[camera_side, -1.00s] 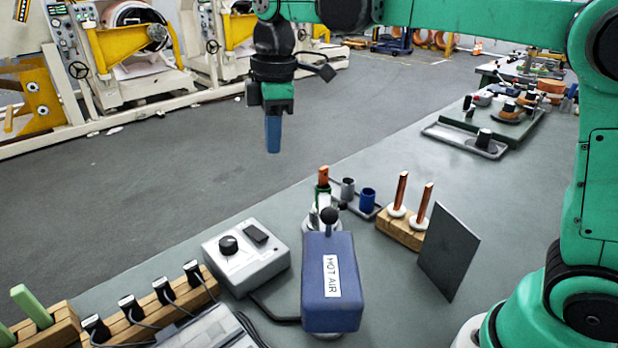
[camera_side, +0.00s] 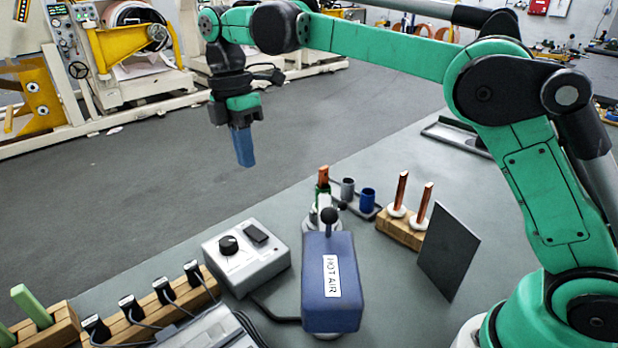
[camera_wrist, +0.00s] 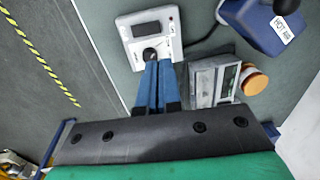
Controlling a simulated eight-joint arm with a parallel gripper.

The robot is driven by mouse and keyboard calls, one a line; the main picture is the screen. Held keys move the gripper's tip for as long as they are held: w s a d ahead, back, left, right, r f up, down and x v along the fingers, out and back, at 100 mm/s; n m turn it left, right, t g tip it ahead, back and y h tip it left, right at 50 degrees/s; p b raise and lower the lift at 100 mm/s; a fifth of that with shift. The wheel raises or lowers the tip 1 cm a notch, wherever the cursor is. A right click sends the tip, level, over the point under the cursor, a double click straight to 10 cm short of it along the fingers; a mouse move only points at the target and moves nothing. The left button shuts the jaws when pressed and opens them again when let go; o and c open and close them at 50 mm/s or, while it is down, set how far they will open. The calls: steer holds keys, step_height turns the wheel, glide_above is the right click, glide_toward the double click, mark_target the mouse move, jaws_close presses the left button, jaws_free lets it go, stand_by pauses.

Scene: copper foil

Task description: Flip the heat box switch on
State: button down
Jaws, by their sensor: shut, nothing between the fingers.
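The heat box is a light grey control box (camera_side: 247,257) with a round black knob (camera_side: 228,244) and a black rocker switch (camera_side: 257,234) on its top. I cannot tell which way the switch is set. A cable runs from it to the blue hot air unit (camera_side: 331,282). My gripper (camera_side: 245,163) is shut and empty, with blue fingers pointing down, in the air above and behind the box in the side view. In the wrist view my fingertips (camera_wrist: 158,64) overlap the box's knob end, and the switch (camera_wrist: 146,29) shows beyond them.
A wooden block (camera_side: 160,307) with several black-topped tools stands left of the box. A wooden stand (camera_side: 401,230) with two copper rods and a dark upright plate (camera_side: 449,251) are to the right. A blue cup (camera_side: 368,199) stands behind the hot air unit.

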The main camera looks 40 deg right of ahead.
mark_target(263, 239)
steer(key=f, duration=0.4)
steer(key=s+f, duration=0.1)
steer(key=f, duration=0.3)
steer(key=s+f, duration=0.1)
steer(key=f, duration=0.4)
steer(key=shift+f, duration=0.1)
steer(key=shift+f+t, duration=0.3)
steer(key=shift+r, duration=0.15)
steer(key=shift+r, duration=0.7)
